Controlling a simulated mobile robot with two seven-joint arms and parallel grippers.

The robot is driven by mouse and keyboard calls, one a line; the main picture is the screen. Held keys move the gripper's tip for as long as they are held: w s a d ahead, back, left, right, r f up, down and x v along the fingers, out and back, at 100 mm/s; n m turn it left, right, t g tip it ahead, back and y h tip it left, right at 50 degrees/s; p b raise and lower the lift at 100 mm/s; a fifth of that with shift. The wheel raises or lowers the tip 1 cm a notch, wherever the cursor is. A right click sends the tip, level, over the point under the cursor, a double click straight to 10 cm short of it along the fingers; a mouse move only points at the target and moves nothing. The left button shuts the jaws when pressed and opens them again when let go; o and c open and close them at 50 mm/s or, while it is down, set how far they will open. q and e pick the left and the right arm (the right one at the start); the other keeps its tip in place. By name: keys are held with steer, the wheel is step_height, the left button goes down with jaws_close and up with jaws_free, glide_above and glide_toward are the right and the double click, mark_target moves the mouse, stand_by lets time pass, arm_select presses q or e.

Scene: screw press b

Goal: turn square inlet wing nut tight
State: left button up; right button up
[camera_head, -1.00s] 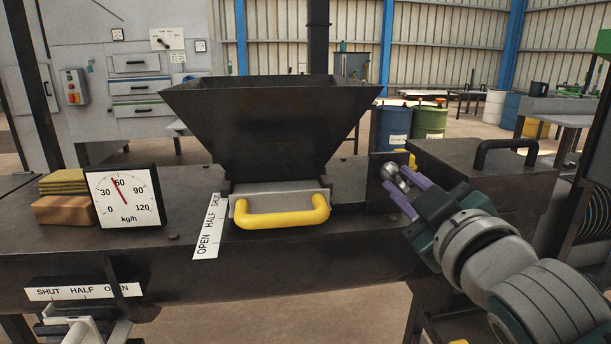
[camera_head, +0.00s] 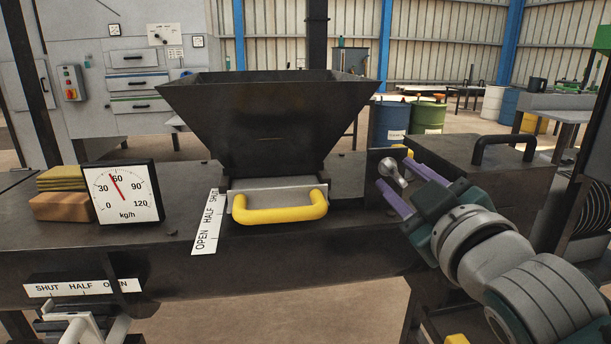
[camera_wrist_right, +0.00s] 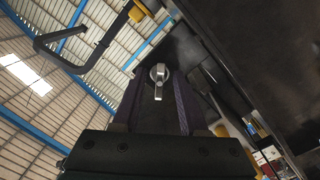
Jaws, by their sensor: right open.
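The wing nut (camera_head: 391,170) is a small silvery metal piece on a dark upright plate (camera_head: 374,187) at the right of the press. In the right wrist view the wing nut (camera_wrist_right: 159,76) shows a round hub with one wing pointing down the picture. My right gripper (camera_head: 397,175) is open, its two purple fingers spread on either side of the nut. In the right wrist view my right gripper (camera_wrist_right: 158,82) has the nut between its fingers near the tips, with gaps on both sides. My left gripper is not in view.
A dark hopper (camera_head: 265,125) stands left of the nut, above a yellow handle (camera_head: 280,208). A dark box with a raised handle (camera_head: 505,147) is close on the right. A kg/h dial (camera_head: 122,191) and sponge-like blocks (camera_head: 62,206) sit at the left.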

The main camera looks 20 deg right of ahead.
steer(key=v, duration=1)
steer(key=shift+p, duration=0.3)
steer(key=shift+d, duration=0.1)
